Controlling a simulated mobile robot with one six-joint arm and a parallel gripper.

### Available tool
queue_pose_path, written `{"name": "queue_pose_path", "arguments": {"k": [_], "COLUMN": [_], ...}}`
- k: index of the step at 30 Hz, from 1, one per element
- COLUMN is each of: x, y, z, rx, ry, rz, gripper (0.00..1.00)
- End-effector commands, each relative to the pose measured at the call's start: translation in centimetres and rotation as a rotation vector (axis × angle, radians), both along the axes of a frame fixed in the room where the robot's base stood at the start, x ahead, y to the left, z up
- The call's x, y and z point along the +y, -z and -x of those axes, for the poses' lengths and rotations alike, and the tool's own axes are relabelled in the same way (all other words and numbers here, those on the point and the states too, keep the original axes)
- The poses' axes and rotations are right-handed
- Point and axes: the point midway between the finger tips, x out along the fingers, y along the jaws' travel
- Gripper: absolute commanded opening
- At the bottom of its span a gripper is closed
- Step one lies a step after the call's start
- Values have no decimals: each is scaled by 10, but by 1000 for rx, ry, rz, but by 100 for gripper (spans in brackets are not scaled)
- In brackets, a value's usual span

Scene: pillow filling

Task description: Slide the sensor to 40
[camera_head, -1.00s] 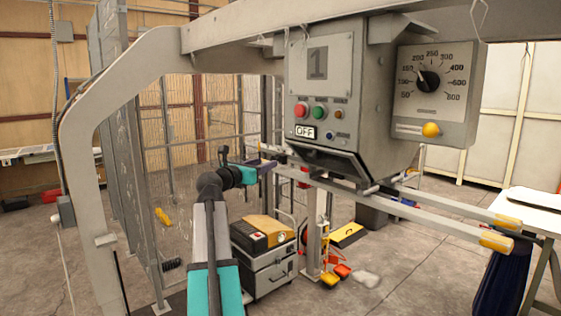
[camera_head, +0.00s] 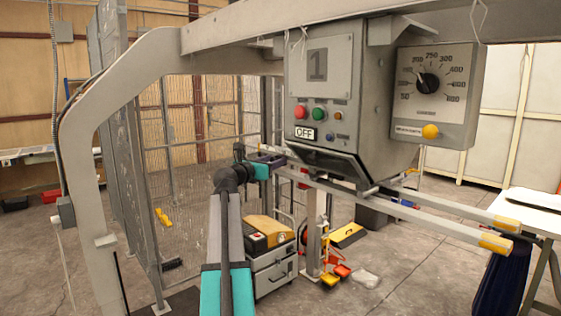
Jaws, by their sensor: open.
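My gripper (camera_head: 276,158) is at the end of my grey and teal arm, just left of the filling machine (camera_head: 325,100). Its jaws are open, close to the left ends of the two long metal rails (camera_head: 400,203) under the machine, and seem empty. I cannot tell whether they touch a rail. The sensor cannot be made out clearly; it may be small or hidden near the rails and my gripper. No mark for 40 can be read on the rails.
The machine's front has red and green buttons (camera_head: 310,113) and an OFF sign. A dial box (camera_head: 433,95) hangs at its right. The rails end in yellow tips (camera_head: 497,243). A grey cart (camera_head: 272,262) stands below. Mesh fencing (camera_head: 195,120) is at left.

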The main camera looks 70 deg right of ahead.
Motion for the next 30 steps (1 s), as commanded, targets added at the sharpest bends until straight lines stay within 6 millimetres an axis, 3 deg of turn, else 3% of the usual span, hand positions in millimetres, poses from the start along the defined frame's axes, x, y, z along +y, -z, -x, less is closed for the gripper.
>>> {"name": "queue_pose_path", "arguments": {"k": [16, 21, 30], "x": [-8, -8, -5], "y": [0, 0, 0], "z": [1, 1, 4], "rx": [0, 0, 0], "ry": [-1, -2, -2], "rz": [0, 0, -1], "gripper": [44, 18, 17]}}
